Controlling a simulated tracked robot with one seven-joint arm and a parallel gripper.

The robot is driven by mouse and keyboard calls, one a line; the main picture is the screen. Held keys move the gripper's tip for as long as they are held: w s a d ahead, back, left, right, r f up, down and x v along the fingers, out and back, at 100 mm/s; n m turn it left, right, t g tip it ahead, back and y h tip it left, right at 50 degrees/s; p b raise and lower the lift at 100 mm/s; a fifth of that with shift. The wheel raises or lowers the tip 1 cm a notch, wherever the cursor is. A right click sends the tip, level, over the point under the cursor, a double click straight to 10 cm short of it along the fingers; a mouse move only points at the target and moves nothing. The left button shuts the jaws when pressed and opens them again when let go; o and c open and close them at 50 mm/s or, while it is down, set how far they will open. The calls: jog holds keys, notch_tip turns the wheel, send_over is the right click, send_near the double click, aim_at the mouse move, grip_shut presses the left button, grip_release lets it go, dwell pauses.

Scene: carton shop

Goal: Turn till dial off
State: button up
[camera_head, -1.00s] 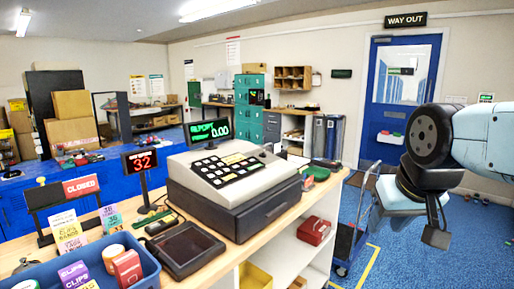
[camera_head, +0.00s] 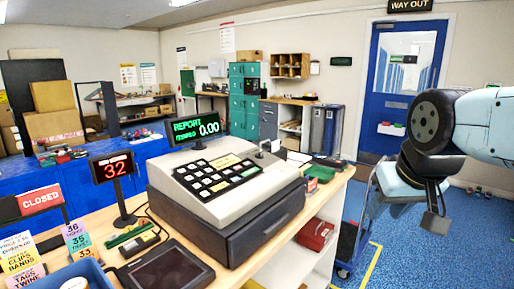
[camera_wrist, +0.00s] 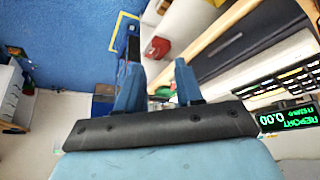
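The grey till (camera_head: 225,185) stands on the wooden counter, with a black keypad on its sloping top and a dark drawer base below. Its raised display (camera_head: 196,130) reads REPORT and 0.00 in green; it also shows in the wrist view (camera_wrist: 287,117). A small dark part (camera_head: 265,147) at the till's upper right may be the dial, but its setting is too small to read. My gripper (camera_head: 437,222) hangs right of the till, beyond the counter's edge and apart from it. In the wrist view its two blue fingers (camera_wrist: 157,75) are spread with nothing between them.
A black pad (camera_head: 165,268), a red 32 sign (camera_head: 112,167) and price cards crowd the counter left of the till. A red box (camera_head: 314,233) sits on a shelf below. A trolley (camera_head: 350,235) stands beside the counter; blue floor lies open at right.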

jog(key=shift+w+d, duration=0.15)
jog(key=shift+d, duration=0.1)
notch_tip(320, 180, up, 7)
jog(key=m+y, duration=0.1)
jog(key=m, duration=0.1)
send_over(260, 152)
jog(key=s+d, duration=0.2)
jog(key=s, duration=0.4)
jog(key=shift+g, duration=0.4)
jog(key=x, duration=1.3)
jog(key=shift+w+a+r, duration=0.1)
jog(key=shift+w+a, duration=0.1)
jog(key=shift+a, duration=0.05)
